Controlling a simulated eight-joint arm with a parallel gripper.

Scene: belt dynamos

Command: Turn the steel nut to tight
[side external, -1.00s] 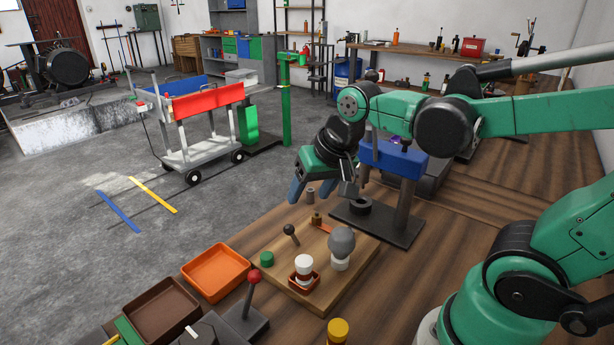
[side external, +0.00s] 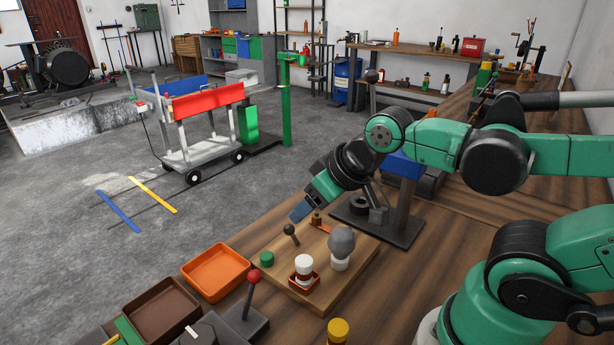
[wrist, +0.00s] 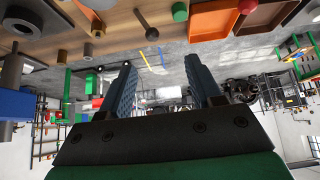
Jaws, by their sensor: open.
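My gripper (side external: 301,208) is open, with nothing between its two blue fingers, which also show in the wrist view (wrist: 158,76). It is tilted down to the left, above the far edge of the wooden board (side external: 348,270). A small grey metal post (wrist: 97,26), possibly the steel nut on its stud, shows to the left of the fingers in the wrist view. In the side view a brass-coloured fitting (side external: 316,217) with an orange strip stands just below and right of the fingertip. The finger may hide what is above it.
The board carries a black-knobbed lever (side external: 290,230), a green cap (side external: 267,258), a grey ball (side external: 341,242) and a white-and-red piece (side external: 303,268). A blue-topped stand (side external: 402,168) is behind. An orange tray (side external: 216,272) and a red-knobbed lever (side external: 253,277) are near the front.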

